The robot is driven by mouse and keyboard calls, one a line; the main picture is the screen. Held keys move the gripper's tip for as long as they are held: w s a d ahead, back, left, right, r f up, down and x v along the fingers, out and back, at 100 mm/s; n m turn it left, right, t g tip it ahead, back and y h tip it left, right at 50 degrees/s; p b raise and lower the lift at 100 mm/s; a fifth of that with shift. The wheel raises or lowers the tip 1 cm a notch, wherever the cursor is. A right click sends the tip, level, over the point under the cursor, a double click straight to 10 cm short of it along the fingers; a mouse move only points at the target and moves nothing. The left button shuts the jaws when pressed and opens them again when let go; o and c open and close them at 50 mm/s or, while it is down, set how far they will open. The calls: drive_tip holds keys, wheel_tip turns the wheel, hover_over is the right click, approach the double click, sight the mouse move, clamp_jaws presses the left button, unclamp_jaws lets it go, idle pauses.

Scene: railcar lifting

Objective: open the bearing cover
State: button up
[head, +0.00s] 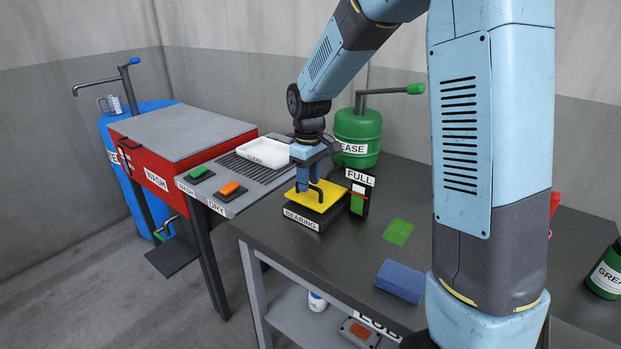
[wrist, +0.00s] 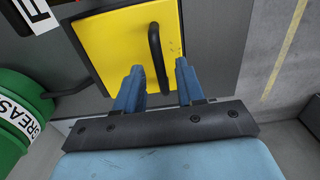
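The bearing box, labelled BEARING (head: 301,218), stands on the dark table in the head view. Its yellow cover (head: 325,201) lies flat on top and is shut. The cover also fills the upper middle of the wrist view (wrist: 112,45), with a black bar handle (wrist: 155,42) on it. My gripper (head: 308,186) points down over the cover. In the wrist view my gripper (wrist: 159,67) is open, with one blue finger on each side of the handle's near end. Neither finger visibly touches the handle. How far the fingertips are above the cover is hard to tell.
A FULL gauge (head: 358,193) stands right beside the box. Behind it is a green grease tank (head: 358,132). A white tray (head: 264,153) and green (head: 199,172) and orange (head: 231,188) buttons are left. A green pad (head: 398,232) and blue cloths (head: 400,281) lie right.

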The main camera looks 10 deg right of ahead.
clamp_jaws()
idle(0.5)
